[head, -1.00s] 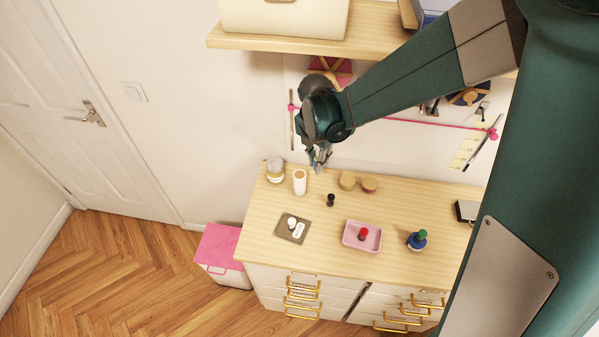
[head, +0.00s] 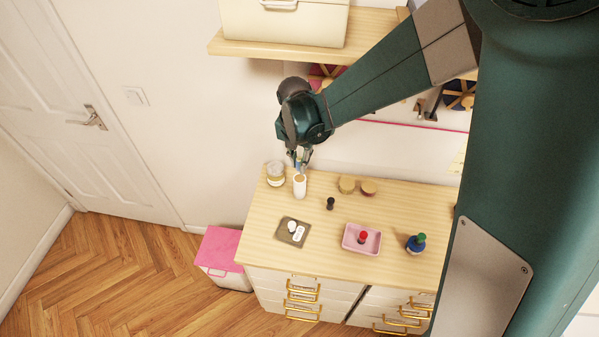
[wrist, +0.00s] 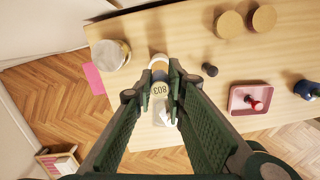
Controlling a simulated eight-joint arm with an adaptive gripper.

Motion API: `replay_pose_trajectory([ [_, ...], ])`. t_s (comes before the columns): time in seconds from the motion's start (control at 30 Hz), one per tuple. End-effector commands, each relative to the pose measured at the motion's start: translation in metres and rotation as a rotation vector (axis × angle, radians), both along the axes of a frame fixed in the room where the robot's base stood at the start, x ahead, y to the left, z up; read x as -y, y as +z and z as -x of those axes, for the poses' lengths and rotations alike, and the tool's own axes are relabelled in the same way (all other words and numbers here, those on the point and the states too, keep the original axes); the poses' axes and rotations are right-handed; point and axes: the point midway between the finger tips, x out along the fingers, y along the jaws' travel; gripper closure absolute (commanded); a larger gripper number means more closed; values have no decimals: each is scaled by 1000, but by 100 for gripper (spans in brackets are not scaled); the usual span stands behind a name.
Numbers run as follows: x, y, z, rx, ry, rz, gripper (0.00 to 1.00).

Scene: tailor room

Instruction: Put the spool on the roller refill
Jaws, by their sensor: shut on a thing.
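My gripper (head: 299,160) is above the back left of the wooden counter, and its fingers also show in the wrist view (wrist: 161,95). It is shut on the spool (wrist: 160,91), whose pale end marked 803 faces the wrist camera. In the head view the spool is a small bluish patch between the fingertips, mostly hidden. The roller refill (head: 299,188) is a white upright cylinder with a tan top. It stands right below the gripper, and its white rim (wrist: 157,59) shows just past the spool in the wrist view. I cannot tell whether spool and refill touch.
A glass jar (head: 275,176) stands close left of the refill. A small black item (head: 330,203) and two round wooden pieces (head: 347,184) are to the right. In front are a grey tray (head: 284,238), a pink tray (head: 350,247) and a blue bottle (head: 416,245). A shelf (head: 280,46) hangs above.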

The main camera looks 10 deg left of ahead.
Motion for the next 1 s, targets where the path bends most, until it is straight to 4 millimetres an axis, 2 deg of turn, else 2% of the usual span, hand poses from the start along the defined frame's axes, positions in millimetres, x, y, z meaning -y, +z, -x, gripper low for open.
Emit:
replay_pose_trajectory([
  [0.53,0,-42,0,0,-1,0,93],
  [1.0,0,-48,0,0,-1,0,93],
])
